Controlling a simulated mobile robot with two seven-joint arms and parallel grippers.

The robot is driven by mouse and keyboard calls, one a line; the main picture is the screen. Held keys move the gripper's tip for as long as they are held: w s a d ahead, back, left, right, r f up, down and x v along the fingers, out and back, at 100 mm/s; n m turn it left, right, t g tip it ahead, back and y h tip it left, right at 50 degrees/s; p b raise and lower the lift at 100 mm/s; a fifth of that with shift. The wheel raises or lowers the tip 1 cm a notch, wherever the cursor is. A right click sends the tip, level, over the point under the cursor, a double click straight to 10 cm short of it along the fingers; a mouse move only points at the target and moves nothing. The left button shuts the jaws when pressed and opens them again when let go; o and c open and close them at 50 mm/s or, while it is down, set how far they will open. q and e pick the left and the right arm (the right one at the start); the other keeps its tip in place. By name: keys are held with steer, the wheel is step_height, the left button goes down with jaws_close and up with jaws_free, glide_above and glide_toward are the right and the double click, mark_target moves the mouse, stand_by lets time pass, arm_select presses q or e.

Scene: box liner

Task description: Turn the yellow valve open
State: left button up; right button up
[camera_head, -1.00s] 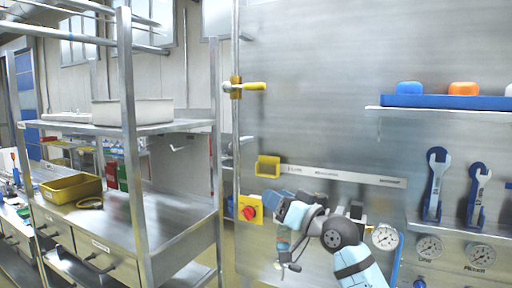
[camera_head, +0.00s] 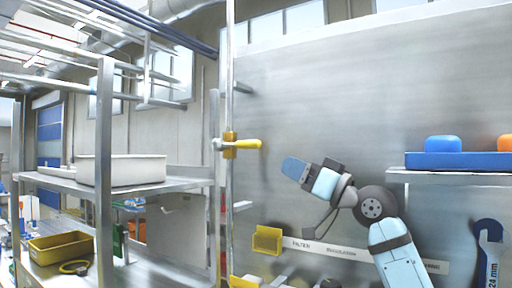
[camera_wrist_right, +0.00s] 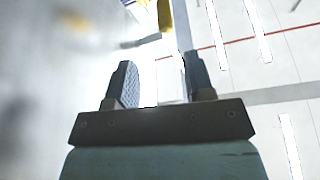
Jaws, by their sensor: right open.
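The yellow valve (camera_head: 242,144) is on a thin vertical pipe at the left edge of the steel panel, its handle pointing right, level. My left gripper is out of view.
A yellow holder (camera_head: 267,240) is on the panel below the valve. A shelf with a blue tray (camera_head: 470,161) and a blue wrench (camera_head: 489,255) are at the right. A metal rack with a white bin (camera_head: 122,170) stands at the left. The panel above my gripper is clear.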

mark_target(248, 145)
steer(key=p+x, duration=0.2)
steer(key=x, duration=0.4)
steer(key=p+x, duration=0.2)
steer(key=x, duration=0.5)
steer(key=shift+s+a+r+p, duration=0.15)
steer(key=shift+s+a+p, duration=0.05)
steer(key=shift+s+p, duration=0.2)
steer(key=shift+w+a, duration=0.25)
steer(key=shift+d, duration=0.1)
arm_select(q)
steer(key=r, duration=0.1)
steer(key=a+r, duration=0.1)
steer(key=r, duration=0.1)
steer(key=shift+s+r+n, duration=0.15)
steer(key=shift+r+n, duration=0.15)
arm_select(e)
steer(key=shift+c, duration=0.5)
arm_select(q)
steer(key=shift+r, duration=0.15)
arm_select(e)
jaws_close()
